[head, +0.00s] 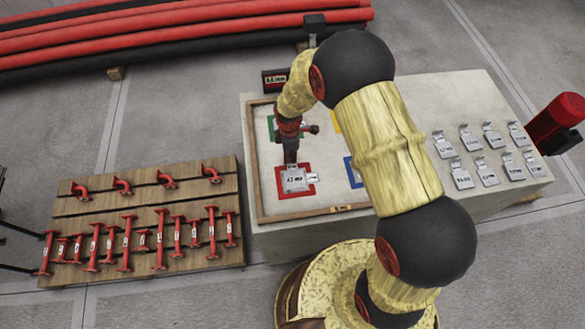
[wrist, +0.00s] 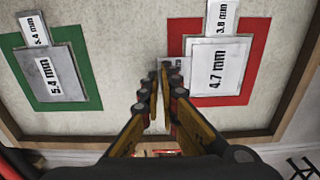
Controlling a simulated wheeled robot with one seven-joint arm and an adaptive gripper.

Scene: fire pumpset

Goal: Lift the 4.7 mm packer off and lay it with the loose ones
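The 4.7 mm packer (wrist: 213,80) is a flat grey plate with a white label. It is over the red-framed square (wrist: 262,50) in the wrist view and shows below my gripper in the head view (head: 295,181). A tab labelled 3.8 mm (wrist: 222,18) sticks out from under it. My gripper (wrist: 165,82) is at the packer's left edge in the wrist view, fingers nearly together on its small pale tab (wrist: 172,62). The fingers partly hide the tab. I cannot tell whether the packer touches what is under it. In the head view my gripper (head: 291,161) points down.
A 5.4 mm packer (wrist: 52,75) lies on the green square (wrist: 90,88). Several loose packers (head: 462,179) lie in two rows on the right of the pale block (head: 520,205). My arm crosses between. A blue square (head: 352,172) is partly hidden. Red pipes (head: 160,238) lie on a pallet.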

